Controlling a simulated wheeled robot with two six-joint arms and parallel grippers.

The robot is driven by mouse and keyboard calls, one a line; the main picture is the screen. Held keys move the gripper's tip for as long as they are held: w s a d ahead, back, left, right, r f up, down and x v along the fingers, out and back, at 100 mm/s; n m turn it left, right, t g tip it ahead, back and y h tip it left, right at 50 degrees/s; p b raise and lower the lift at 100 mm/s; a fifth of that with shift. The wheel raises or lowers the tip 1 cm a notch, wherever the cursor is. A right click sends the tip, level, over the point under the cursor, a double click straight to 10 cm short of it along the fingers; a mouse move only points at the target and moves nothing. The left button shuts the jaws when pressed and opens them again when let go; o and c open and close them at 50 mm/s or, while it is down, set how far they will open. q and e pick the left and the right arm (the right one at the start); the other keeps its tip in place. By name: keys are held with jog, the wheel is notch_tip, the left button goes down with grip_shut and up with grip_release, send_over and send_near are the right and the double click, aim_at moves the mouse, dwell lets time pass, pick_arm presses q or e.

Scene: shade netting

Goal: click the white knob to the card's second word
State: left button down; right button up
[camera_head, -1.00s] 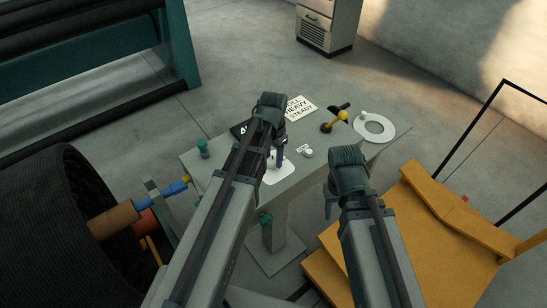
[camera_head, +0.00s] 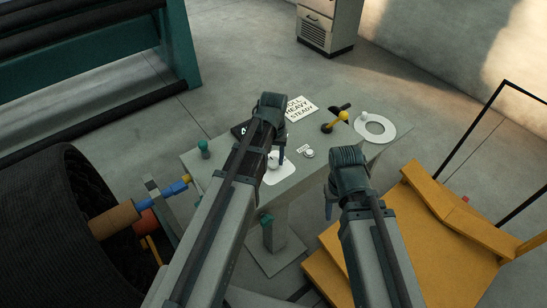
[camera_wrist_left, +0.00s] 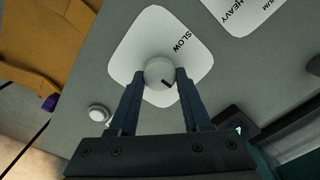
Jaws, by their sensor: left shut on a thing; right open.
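The white knob (camera_wrist_left: 160,72) stands on a white plate (camera_wrist_left: 135,40) printed SLOW; its dark mark points to the lower right in the left wrist view. My left gripper (camera_wrist_left: 160,80) is shut on this knob, one finger on each side. In the head view my left gripper (camera_head: 277,154) is over the same plate (camera_head: 281,174). The card (camera_head: 301,109) lies behind it; its lines read a word ending in LL, partly hidden by my arm, then HEAVY, then STEADY. My right gripper (camera_head: 329,206) is open and empty, off the table's near right side.
Another white plate (camera_wrist_left: 240,12) with HEAVY and a word ending in IUM is cut off in the wrist view. A yellow platform (camera_head: 400,240) stands at right.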

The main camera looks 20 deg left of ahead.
aim_at(273, 160)
dwell(0.4)
pick_arm(q)
jog(key=shift+c, duration=1.8)
grip_release()
jog(key=shift+r, duration=0.15)
notch_tip(273, 160, up, 14)
jog(key=p, duration=1.3)
jog(key=shift+f+p, duration=0.25)
jog(key=shift+p, duration=0.15)
jog(key=s+d+f+m+b, duration=0.2)
jog(key=s+d+f+b, duration=0.3)
jog(key=s, duration=0.2)
jog(key=s+d+f+m+y+b, duration=0.1)
jog(key=s+d+f+m+b, duration=0.2)
jog(key=s+d+f+b, duration=0.2)
jog(key=s, duration=0.2)
jog(key=shift+s+d, duration=0.3)
jog(key=shift+s, duration=0.05)
